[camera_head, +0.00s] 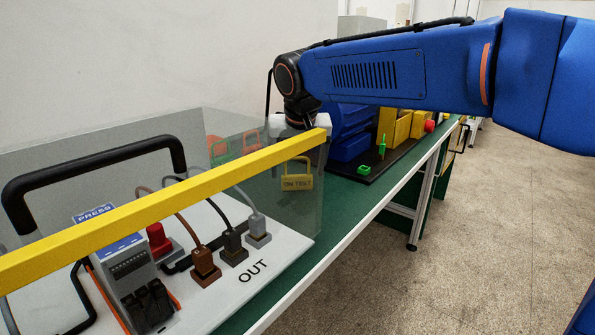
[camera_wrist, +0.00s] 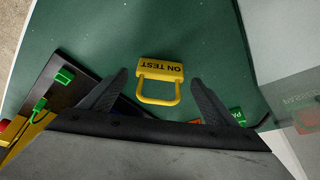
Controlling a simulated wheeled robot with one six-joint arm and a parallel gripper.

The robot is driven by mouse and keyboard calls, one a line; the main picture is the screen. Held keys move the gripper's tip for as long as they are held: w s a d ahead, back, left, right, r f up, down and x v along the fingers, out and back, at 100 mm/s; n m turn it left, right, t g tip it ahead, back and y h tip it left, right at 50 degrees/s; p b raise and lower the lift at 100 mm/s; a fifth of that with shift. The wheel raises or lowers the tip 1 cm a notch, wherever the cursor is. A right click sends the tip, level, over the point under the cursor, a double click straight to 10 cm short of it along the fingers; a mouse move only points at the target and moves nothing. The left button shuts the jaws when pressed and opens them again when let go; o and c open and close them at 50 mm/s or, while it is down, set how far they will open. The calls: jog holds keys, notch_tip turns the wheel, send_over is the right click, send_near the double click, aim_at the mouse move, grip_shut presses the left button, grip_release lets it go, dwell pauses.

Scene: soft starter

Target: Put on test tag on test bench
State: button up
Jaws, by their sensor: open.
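The yellow "ON TEST" tag (camera_head: 297,183), shaped like a padlock with a loop, is on the green test bench (camera_head: 345,195), seen through a clear panel in the head view. In the wrist view the tag (camera_wrist: 161,70) lies between and ahead of my fingers, its loop towards the gripper. My gripper (camera_wrist: 158,82) is open and empty, one finger on each side of the tag. A gap to the tag shows on both sides. In the head view my gripper is above the tag, its fingers mostly hidden.
A clear cover with a yellow edge bar (camera_head: 180,198) stands in front of the tag, over a white panel (camera_head: 285,252) with plugs and a "PRESS" device (camera_head: 130,270). Green and orange tags lie close by. Floor is clear at right.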

jog(key=a+v, duration=0.1)
jog(key=v, duration=1)
jog(key=s+d+f, duration=0.3)
jog(key=d+f, duration=0.1)
jog(key=d, duration=0.7)
jog(key=s+d+f+m, duration=0.1)
jog(key=s+d+f, duration=1.9)
jog(key=s+f, duration=0.2)
jog(key=shift+s+f+h, duration=0.2)
jog(key=shift+f+h, duration=0.1)
jog(key=shift+f, duration=0.05)
